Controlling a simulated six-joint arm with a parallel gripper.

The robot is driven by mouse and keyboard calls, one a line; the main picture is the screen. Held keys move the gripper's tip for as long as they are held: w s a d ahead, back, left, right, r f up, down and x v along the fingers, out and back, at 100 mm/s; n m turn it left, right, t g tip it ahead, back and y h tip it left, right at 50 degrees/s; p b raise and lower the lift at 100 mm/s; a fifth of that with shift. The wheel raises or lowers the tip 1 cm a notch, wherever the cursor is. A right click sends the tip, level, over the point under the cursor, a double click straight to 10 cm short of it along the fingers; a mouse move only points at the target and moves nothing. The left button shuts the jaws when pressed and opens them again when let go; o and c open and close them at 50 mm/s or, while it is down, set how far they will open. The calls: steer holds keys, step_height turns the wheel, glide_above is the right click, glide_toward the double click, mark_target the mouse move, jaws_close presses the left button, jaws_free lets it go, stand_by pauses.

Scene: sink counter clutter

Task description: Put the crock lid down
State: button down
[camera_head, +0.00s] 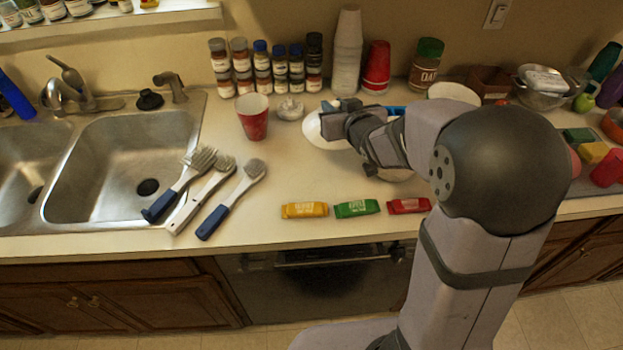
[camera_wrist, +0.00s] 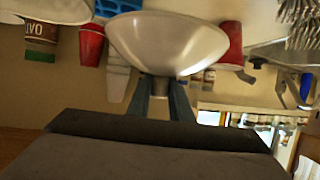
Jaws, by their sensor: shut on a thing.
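The crock lid (camera_wrist: 168,40) is a pale, shiny dome with a small knob. In the wrist view, which is upside down, the two fingers of my gripper (camera_wrist: 167,88) are shut on the knob. In the head view the white edge of the lid (camera_head: 321,131) shows to the left of my gripper (camera_head: 345,113), near the middle of the counter.
A red cup (camera_head: 254,118) and a small whitish object (camera_head: 290,108) stand left of the lid. Spice jars (camera_head: 261,68), stacked cups (camera_head: 347,50) and a green-lidded jar (camera_head: 427,65) line the back. Brushes (camera_head: 203,188) and wrapped bars (camera_head: 356,208) lie in front.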

mark_target(311, 128)
steer(key=a, duration=0.1)
steer(key=a+n+y, duration=0.2)
steer(key=a, duration=0.1)
steer(key=shift+s+g, duration=0.25)
steer(key=shift+g, duration=0.05)
steer(key=shift+s+a+f+n+y, duration=0.25)
steer(key=shift+a+f+y, duration=0.1)
steer(key=shift+a, duration=0.15)
steer(key=shift+s+a+f+n+y, duration=0.15)
steer(key=shift+s+a+f+y, duration=0.15)
steer(key=shift+a, duration=0.2)
steer(key=shift+d+f+h, duration=0.1)
steer(key=shift+h, duration=0.25)
steer(key=shift+f, duration=5)
steer(key=shift+f, duration=0.15)
steer(key=c, duration=1.6)
jaws_free()
